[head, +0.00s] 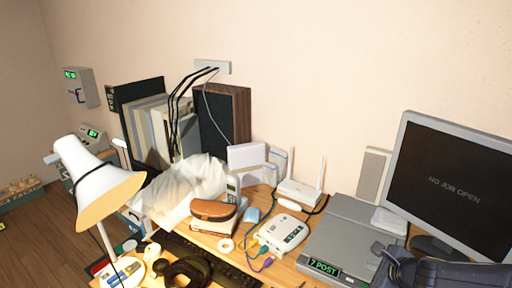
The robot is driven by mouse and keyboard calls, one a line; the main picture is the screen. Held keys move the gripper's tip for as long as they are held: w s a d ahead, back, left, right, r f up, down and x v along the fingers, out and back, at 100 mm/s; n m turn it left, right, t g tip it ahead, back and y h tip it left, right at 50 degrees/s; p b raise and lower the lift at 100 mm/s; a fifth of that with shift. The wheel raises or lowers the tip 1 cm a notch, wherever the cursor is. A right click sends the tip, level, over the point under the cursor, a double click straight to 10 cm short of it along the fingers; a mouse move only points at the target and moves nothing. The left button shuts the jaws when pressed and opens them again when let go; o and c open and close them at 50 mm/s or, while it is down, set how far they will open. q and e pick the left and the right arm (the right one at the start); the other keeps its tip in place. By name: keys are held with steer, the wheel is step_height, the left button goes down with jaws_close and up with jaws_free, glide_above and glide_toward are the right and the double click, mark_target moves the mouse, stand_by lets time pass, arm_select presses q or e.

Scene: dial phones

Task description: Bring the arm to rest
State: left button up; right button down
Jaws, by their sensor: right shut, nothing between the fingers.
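My right gripper (382,256) is at the bottom right, in front of the grey flat machine labelled "7 POST" (345,235). It is dark blue-grey and small in view; its fingers are together with nothing between them. My right arm runs from it to the lower right corner. My left gripper is not in the head view. A white desk device with a keypad (283,234) and coloured cables sits left of the grey machine, apart from my gripper. A cordless handset (232,188) stands behind a brown case (214,210).
A monitor (450,180) reading "NO JOB OPEN" stands at the right. A white lamp (105,190), dark headphones (188,272) and a black keyboard (215,262) are at the left. Little desk (285,273) is bare.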

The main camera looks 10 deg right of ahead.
steer(key=s+a+r+n+y, duration=0.3)
steer(key=s+a+r+n, duration=0.15)
steer(key=a+n, duration=0.2)
steer(key=s+a+r+n+y, duration=0.2)
steer(key=s+a+r+n, duration=0.1)
steer(key=a+r+n, duration=0.4)
steer(key=s+a+f+n+g, duration=0.1)
steer(key=s+f+n+g, duration=0.1)
steer(key=s+n, duration=0.3)
steer(key=s+a+f+n+g+h, duration=0.1)
steer(key=s+a+f+n, duration=0.1)
steer(key=s+n, duration=0.4)
steer(key=shift+s+a+g+h, duration=0.15)
steer(key=shift+s+g+h, duration=0.2)
steer(key=shift+s, duration=0.7)
steer(key=shift+f, duration=0.1)
stand_by(1.7)
